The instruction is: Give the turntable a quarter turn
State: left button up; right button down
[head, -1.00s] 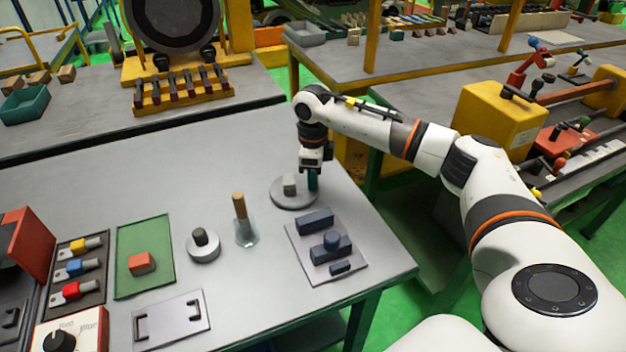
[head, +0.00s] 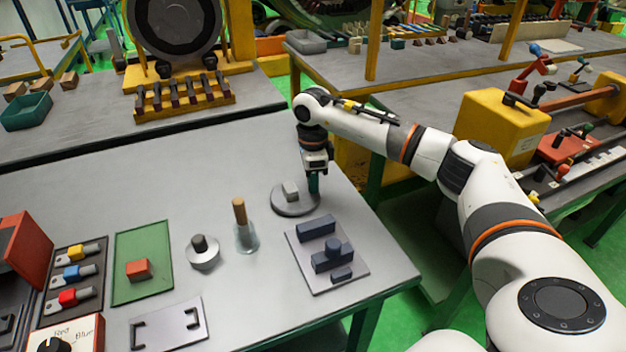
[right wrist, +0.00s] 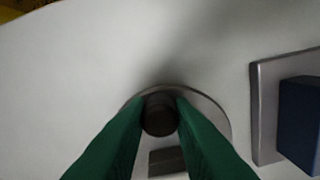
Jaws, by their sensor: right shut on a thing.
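The turntable (head: 286,208) is a flat round grey disc at the back right of the near table. My right gripper (head: 314,189) points straight down at the disc's right edge. In the right wrist view its green fingers (right wrist: 160,115) are shut on a dark round peg (right wrist: 160,118) that stands on the turntable (right wrist: 217,118). The block (right wrist: 166,162) shows between the fingers, beside the peg. The fingers hide part of the disc. My left gripper is not in view.
A plate with dark blue blocks (head: 345,280) lies just in front of the turntable. A glass with a wooden handle (head: 246,238) and a round grey piece with a dark knob (head: 203,252) stand to the left. The table behind and left of the turntable is clear.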

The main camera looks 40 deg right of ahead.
dwell(0.3)
jog(key=c, duration=1.3)
grip_release()
jog(key=shift+o, duration=0.2)
notch_tip(320, 180, up, 12)
jog(key=b, duration=0.1)
